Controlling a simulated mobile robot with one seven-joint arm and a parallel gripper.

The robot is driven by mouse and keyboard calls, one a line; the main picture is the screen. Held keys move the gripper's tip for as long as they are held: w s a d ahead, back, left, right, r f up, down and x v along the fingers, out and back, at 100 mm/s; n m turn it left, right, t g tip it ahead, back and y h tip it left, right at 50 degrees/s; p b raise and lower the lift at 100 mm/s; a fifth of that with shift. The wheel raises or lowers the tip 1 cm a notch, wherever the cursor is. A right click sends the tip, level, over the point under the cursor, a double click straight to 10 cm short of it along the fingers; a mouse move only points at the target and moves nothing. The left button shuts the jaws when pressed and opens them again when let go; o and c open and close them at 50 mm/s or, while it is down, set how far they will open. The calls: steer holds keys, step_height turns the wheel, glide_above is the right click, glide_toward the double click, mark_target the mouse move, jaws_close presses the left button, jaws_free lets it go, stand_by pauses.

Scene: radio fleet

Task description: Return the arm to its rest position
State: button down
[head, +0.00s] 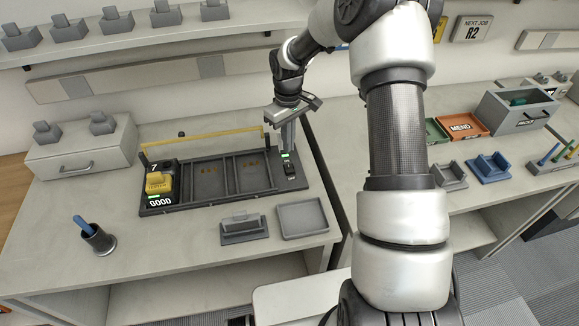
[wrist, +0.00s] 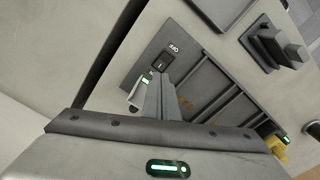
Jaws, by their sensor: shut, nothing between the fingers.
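My gripper (head: 289,133) hangs over the right end of a dark charging rack (head: 225,178) on the left table, above a small black switch (head: 290,169) with a green light. In the wrist view my gripper (wrist: 162,98) is shut and empty, its fingers pointing down near the switch (wrist: 162,62), which is marked OFF. Whether the fingertips touch the rack cannot be told. A yellow radio (head: 159,184) stands in the rack's left bay, between labels reading 7 and 0000. The other bays look empty. My arm crosses the right half of the head view.
A grey cradle (head: 243,228), a shallow grey tray (head: 302,218) and a pen cup (head: 97,239) lie near the table's front. A clear yellow-edged guard (head: 205,146) runs behind the rack. A blue cradle (head: 489,167) and an orange MEND tray (head: 462,126) stand on the right table.

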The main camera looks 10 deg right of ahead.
steer(key=s+r+m+t+p, duration=0.1)
steer(key=s+r, duration=0.3)
steer(key=r, duration=0.4)
steer(key=s+r+m+t+h+p, duration=0.1)
steer(key=s+r, duration=0.3)
steer(key=r, duration=0.4)
steer(key=s+r+m+t+p, duration=0.1)
steer(key=s+r, duration=0.3)
steer(key=r, duration=0.5)
steer(key=s+r+m+t, duration=0.1)
steer(key=s+r, duration=0.1)
steer(key=s, duration=0.4)
steer(key=s+r+m+p, duration=0.1)
steer(key=s+r, duration=0.2)
steer(key=s, duration=0.3)
steer(key=s+r+m+t+y+p, duration=0.1)
steer(key=s+r, duration=0.1)
steer(key=s, duration=0.4)
steer(key=shift+r+t, duration=0.3)
steer(key=shift+r, duration=0.05)
